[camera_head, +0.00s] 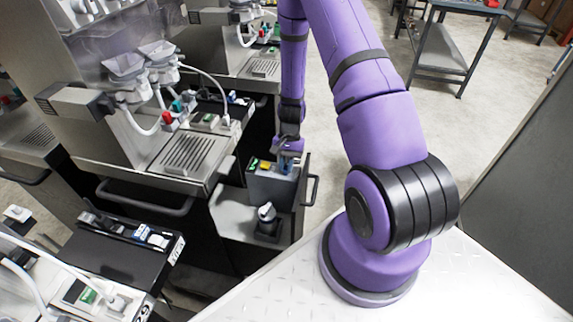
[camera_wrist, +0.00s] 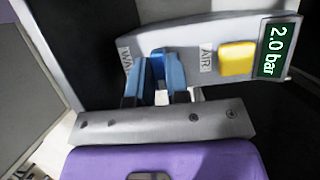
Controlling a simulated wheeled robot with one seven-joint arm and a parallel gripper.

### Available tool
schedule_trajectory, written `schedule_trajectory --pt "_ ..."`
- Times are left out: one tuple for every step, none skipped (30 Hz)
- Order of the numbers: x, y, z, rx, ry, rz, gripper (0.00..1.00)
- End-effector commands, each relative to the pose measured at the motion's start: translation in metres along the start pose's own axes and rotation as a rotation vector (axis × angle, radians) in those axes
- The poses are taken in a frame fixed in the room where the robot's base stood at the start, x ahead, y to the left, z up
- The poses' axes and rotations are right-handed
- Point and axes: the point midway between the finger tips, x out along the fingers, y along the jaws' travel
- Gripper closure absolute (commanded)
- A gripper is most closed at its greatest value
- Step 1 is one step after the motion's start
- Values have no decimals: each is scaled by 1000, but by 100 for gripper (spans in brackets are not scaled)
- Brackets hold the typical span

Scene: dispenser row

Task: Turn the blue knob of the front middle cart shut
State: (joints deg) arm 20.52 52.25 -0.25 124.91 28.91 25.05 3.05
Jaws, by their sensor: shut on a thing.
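The blue knob (camera_wrist: 158,62) sits on the grey control panel (camera_wrist: 190,48), beside a partly hidden label beginning "WA". My gripper (camera_wrist: 158,92) is shut on the knob, with one finger on each side of it. In the head view, my gripper (camera_head: 288,154) reaches down onto the upright panel of the cart (camera_head: 228,212). The knob is small there and mostly covered by the gripper. The knob's exact turn angle is hard to tell.
A yellow button (camera_wrist: 237,58) labelled AIR and a green display (camera_wrist: 275,50) reading "2.0 bar" are beside the knob. A black-based jug-like item (camera_head: 267,222) stands on the cart. A dispenser with a drip tray (camera_head: 187,152) is close on the left. Open floor lies behind.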

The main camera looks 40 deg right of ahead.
Motion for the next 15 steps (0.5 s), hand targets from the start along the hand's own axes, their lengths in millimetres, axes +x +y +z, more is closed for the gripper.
schedule_trajectory --pt "0 0 0 6 2 -2 100" --pt "0 0 0 8 2 -3 100" --pt "0 0 0 10 2 -4 100" --pt "0 0 0 10 2 -4 100" --pt "0 0 0 11 2 -4 100" --pt "0 0 0 11 2 -4 100" --pt "0 0 0 11 2 -4 100" --pt "0 0 0 11 2 -4 100" --pt "0 0 0 11 2 -4 100" --pt "0 0 0 11 1 -4 100" --pt "0 0 0 12 1 -4 100" --pt "0 0 0 11 1 -4 100" --pt "0 0 0 11 1 -4 100" --pt "0 0 0 12 1 -4 77" --pt "0 0 0 11 1 -4 68"
